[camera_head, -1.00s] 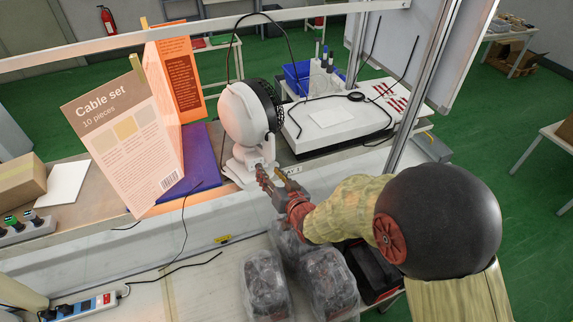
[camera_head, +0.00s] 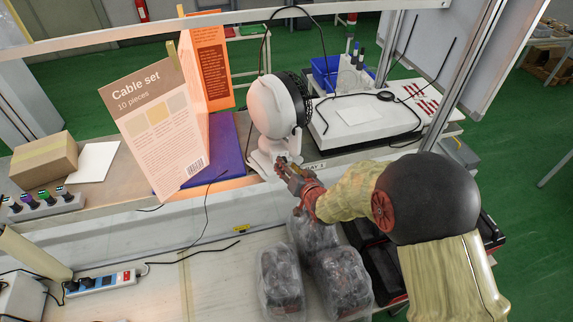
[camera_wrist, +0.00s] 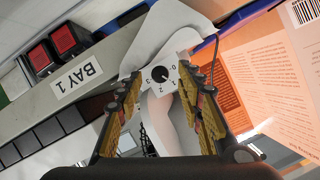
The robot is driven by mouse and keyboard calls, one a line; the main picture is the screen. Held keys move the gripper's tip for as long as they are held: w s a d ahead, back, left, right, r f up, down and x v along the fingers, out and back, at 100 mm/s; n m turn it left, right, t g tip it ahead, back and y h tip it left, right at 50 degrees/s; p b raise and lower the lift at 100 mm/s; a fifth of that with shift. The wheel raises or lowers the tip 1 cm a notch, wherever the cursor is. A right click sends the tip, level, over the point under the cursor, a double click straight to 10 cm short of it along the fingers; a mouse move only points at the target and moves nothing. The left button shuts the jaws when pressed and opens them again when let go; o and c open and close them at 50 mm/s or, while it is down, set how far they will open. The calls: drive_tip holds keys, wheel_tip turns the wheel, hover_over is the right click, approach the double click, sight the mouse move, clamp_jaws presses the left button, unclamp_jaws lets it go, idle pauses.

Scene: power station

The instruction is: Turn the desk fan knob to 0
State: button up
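The white desk fan (camera_head: 268,108) stands on the bench with its head turned sideways, and its base (camera_head: 262,163) is by my gripper. In the wrist view its black round knob (camera_wrist: 160,74) sits on a white dial plate marked with 0, 1, 2 and 3. I cannot tell which number the knob points to. My gripper (camera_head: 283,163) is at the front of the fan's base. In the wrist view its two fingers (camera_wrist: 163,78) are apart, one on each side of the dial, with nothing held. In the head view my gripper hides the knob.
Wrapped packages (camera_head: 340,275) lie below my arm. A BAY 1 label (camera_wrist: 83,73) is on the bench edge.

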drive_tip(key=shift+w+a+f, duration=0.25)
drive_tip(key=shift+w, duration=0.3)
drive_tip(key=shift+c, duration=1.3)
clamp_jaws()
